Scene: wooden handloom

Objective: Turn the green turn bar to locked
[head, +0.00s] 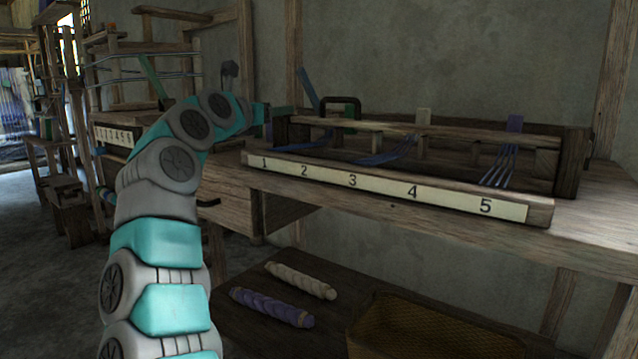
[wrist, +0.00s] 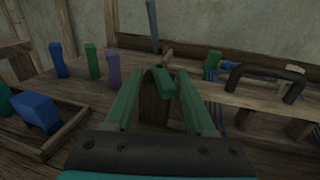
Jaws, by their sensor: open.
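In the wrist view my gripper (wrist: 161,78) is open, with a green finger on each side. A short green bar (wrist: 164,86), which looks like the turn bar, shows between the fingers, slanting at the top of a rounded brown wooden post (wrist: 153,108). I cannot tell whether the fingers touch it or which way it counts as locked. In the head view my arm reaches to the left end of the wooden frame on the bench, and the gripper tip is small and dark there; the bar cannot be made out clearly.
A dark handle (wrist: 265,77) stands right of the gripper. Blue (wrist: 57,60), green (wrist: 92,61) and purple (wrist: 113,68) pegs stand at left, near a wooden tray edge (wrist: 66,131). A numbered strip (head: 383,187) fronts the bench. Yarn twists (head: 301,280) and a basket (head: 430,330) lie below.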

